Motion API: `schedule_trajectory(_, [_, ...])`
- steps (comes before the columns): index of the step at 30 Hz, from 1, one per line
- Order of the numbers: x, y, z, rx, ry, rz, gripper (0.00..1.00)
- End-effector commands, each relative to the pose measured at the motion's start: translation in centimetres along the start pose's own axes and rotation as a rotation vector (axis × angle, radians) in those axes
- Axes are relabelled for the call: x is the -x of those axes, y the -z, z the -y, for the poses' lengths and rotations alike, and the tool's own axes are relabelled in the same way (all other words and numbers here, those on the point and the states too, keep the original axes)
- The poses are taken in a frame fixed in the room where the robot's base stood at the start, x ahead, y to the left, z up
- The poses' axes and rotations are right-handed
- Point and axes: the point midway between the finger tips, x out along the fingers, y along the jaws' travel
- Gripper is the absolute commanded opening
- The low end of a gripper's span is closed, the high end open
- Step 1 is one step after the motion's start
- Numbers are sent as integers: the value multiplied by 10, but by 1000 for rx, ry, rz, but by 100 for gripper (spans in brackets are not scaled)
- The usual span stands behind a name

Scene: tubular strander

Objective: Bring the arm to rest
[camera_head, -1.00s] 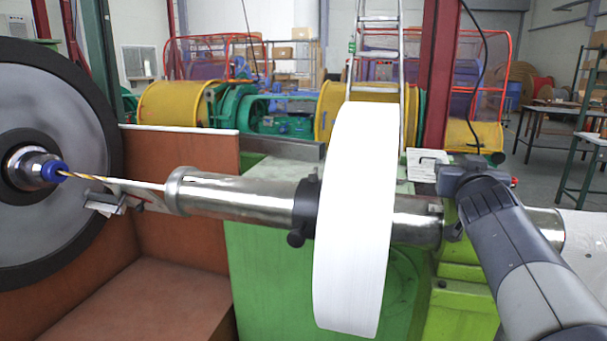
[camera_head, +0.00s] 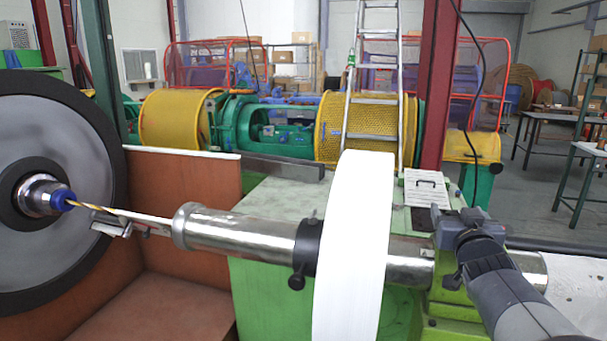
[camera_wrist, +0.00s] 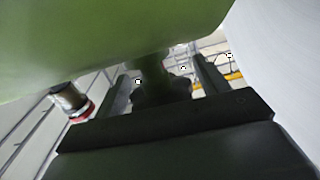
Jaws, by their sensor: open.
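My arm reaches in from the right in the head view, and its wrist (camera_head: 468,232) is beside the steel shaft (camera_head: 410,255), right of the white disc. The gripper fingers cannot be made out there. In the wrist view my gripper (camera_wrist: 165,82) is open, with two dark fingers apart. A dark star-shaped knob (camera_wrist: 160,92) on a stem shows between the fingers, below a green surface (camera_wrist: 110,40). I cannot tell whether the fingers touch it. The white disc also fills the right edge of the wrist view (camera_wrist: 285,70).
The white disc (camera_head: 352,250) stands on the shaft near the arm. A black collar (camera_head: 306,250) with a knob sits left of it. A large grey wheel (camera_head: 60,110) is at far left. Green machine casing (camera_head: 270,195) lies behind. Tables stand in the right background.

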Motion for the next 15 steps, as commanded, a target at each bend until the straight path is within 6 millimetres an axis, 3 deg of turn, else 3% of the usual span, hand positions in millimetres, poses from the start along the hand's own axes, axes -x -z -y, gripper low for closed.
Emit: schedule_trajectory(15, [2,4,2,-3,107,0,70])
